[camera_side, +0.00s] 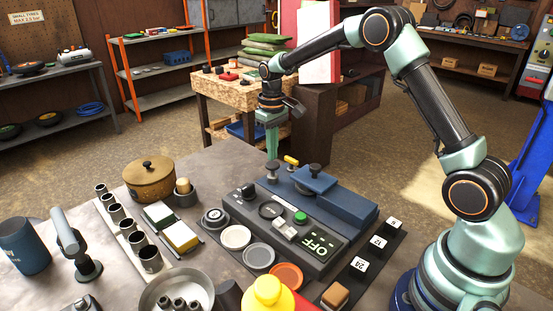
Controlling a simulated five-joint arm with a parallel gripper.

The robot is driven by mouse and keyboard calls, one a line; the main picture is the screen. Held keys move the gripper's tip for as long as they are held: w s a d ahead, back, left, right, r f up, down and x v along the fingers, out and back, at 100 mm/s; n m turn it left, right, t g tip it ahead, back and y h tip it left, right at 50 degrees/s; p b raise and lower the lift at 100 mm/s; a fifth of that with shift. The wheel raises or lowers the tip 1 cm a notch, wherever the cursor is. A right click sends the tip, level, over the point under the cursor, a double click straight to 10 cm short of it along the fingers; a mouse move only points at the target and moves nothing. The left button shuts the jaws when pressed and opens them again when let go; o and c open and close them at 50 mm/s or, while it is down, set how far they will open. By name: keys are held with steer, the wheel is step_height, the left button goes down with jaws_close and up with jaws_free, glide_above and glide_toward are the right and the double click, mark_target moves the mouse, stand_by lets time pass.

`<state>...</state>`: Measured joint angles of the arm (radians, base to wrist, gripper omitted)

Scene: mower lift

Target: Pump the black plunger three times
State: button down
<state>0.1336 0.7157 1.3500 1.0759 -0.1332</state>
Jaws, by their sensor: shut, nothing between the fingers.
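My gripper (272,153) points straight down over the back left corner of the blue and dark grey lift unit on the bench. Its greenish fingers are together with nothing between them. Right below the fingertips is a black-topped plunger (272,167) on a short pale stem, standing upright. The fingertips are at or just above its top; I cannot tell whether they touch. A second black knob (314,169) stands on the raised blue plate (313,182) to the right. The unit's dark front panel shows a lit green "OFF" display (319,243).
A yellow-topped lever (291,160) stands close right of the plunger. A green button (300,217) and dial (214,217) are nearer. A lidded brown pot (150,180), sponges (180,236) and metal cups (150,258) stand left. Numbered blocks (378,241) lie right.

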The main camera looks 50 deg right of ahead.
mark_target(272, 164)
stand_by(0.4)
steer(key=shift+f, duration=1.85)
steer(key=shift+r, duration=2.9)
step_height(272, 164, up, 4)
steer(key=shift+f, duration=3.05)
